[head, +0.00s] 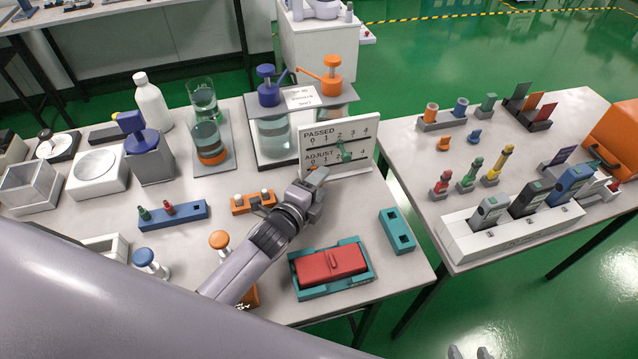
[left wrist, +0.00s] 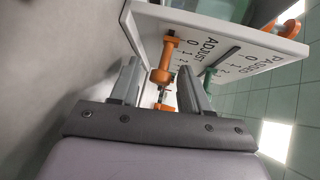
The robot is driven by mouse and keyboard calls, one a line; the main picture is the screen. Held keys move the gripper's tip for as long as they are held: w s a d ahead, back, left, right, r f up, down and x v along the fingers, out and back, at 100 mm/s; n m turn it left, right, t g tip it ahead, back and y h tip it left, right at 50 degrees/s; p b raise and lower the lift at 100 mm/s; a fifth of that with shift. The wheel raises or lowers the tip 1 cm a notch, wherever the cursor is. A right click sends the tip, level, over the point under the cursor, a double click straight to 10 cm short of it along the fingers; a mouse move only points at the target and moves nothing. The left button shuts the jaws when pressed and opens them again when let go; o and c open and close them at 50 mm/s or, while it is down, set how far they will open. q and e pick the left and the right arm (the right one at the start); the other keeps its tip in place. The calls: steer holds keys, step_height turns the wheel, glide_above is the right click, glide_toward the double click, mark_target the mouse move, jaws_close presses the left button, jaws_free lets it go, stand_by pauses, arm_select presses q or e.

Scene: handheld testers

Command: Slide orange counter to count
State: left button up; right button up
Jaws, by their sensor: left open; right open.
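The white counter board (head: 365,162) stands upright near the table's right edge, with a PASSED row above an ADJUST row, each numbered 0 to 4. The orange counter (left wrist: 163,62) is at the 0 end of the ADJUST row. In the left wrist view it sticks out from the board, its lower end between my open left fingers, which are not closed on it. The green counter (head: 345,151) is further along the board. My left gripper (head: 314,181) is at the board's lower left and partly covers the orange counter. My right gripper (head: 470,353) is open, low at the frame's bottom edge.
An orange rack (head: 252,202) lies just left of my left gripper. A teal tray with a red block (head: 330,264) and a teal holder (head: 397,232) lie in front of the board. Beakers under a stand (head: 275,135) are behind. A second table with testers (head: 490,212) is to the right.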

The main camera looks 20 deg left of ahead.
arm_select(q)
steer(key=shift+w, duration=0.2)
jaws_close()
steer(key=shift+w+d+f+b, duration=0.1)
steer(key=shift+w+d+b, duration=0.3)
steer(key=shift+d, duration=0.15)
steer(key=shift+w+d+f+b, duration=0.1)
steer(key=shift+w+d+b, duration=0.2)
steer(key=shift+d, duration=0.2)
steer(key=shift+w+d+r, duration=0.1)
steer(key=shift+w+d, duration=0.05)
steer(key=shift+d, duration=0.15)
jaws_free()
steer(key=shift+r, duration=0.1)
steer(key=shift+a, duration=0.1)
